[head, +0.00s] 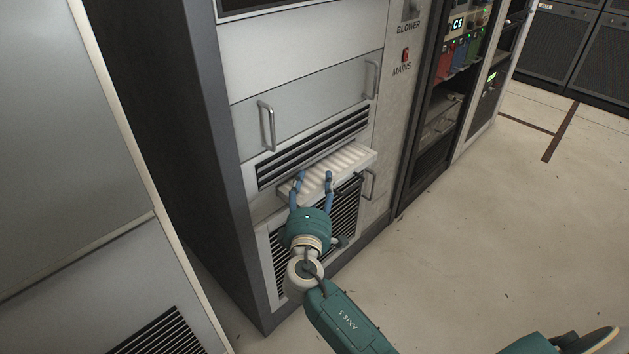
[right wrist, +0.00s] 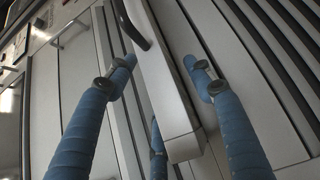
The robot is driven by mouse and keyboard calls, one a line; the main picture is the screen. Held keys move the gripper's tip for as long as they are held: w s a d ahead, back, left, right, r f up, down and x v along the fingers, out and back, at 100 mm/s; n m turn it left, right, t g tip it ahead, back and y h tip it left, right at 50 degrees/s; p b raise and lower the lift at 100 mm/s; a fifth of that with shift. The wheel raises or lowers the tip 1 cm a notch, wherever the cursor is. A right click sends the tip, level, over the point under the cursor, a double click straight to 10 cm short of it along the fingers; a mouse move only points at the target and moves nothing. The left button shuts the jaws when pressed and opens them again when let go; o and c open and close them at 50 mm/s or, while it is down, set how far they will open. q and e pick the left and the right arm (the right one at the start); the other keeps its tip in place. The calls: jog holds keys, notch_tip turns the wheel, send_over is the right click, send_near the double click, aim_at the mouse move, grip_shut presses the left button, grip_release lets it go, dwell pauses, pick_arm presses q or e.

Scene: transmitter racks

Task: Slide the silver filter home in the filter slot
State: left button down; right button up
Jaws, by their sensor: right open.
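The silver filter (head: 347,162), a pale slab with a ribbed top, juts out of the rack front between two louvred grilles. The slot's opening is hidden behind it. My right gripper (head: 314,180) is at the filter's front, towards its left part, with its blue fingers apart. In the right wrist view the filter's front edge (right wrist: 168,100) runs between the spread fingers of this gripper (right wrist: 160,62). A dark curved handle (right wrist: 134,28) shows on that edge. I cannot tell whether any finger touches the filter. My left gripper is not in view.
A panel with two metal handles (head: 267,125) is above the filter. A louvred grille (head: 345,212) is below it. A grey cabinet panel (head: 70,130) stands close on the left. The pale floor (head: 480,220) to the right is clear.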

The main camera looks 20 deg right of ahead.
jog(key=v, duration=1)
jog(key=shift+s+r, duration=0.1)
jog(key=shift+s, duration=0.05)
jog(key=shift+c, duration=0.3)
